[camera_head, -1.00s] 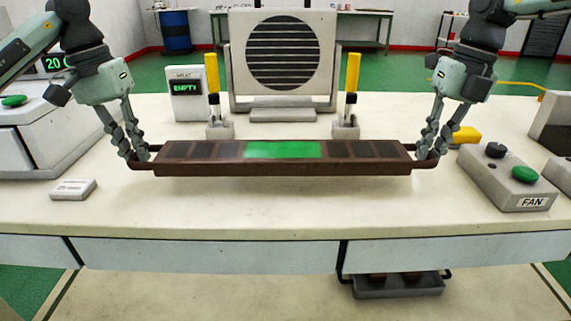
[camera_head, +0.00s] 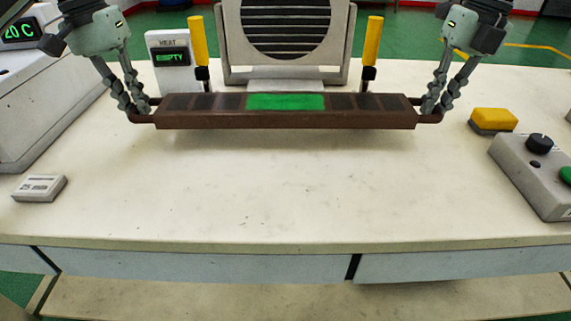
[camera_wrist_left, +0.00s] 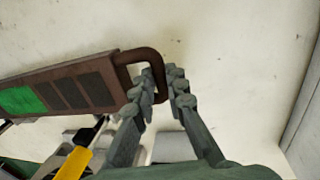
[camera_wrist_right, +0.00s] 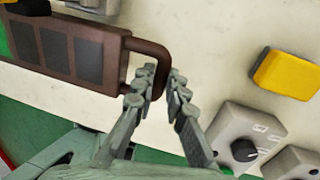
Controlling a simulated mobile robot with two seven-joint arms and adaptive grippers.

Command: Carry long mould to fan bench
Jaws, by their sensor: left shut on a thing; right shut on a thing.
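The long brown mould (camera_head: 285,119) has dark cells and a green middle section. It hangs level above the fan bench (camera_head: 270,200), in front of the fan (camera_head: 285,35). My left gripper (camera_head: 137,112) is shut on the mould's left handle; the left wrist view shows the fingers (camera_wrist_left: 163,85) around that handle (camera_wrist_left: 135,55). My right gripper (camera_head: 432,110) is shut on the right handle; the right wrist view shows the fingers (camera_wrist_right: 155,90) around that handle (camera_wrist_right: 150,50). The mould hides the lower parts of the two yellow-topped posts (camera_head: 199,45) (camera_head: 371,45).
A heat display (camera_head: 173,58) reading EMPTY stands at the back left. A yellow block (camera_head: 493,120) and a control box with knobs (camera_head: 535,175) are at the right. A small grey timer (camera_head: 40,187) lies at the left. The bench's front middle is clear.

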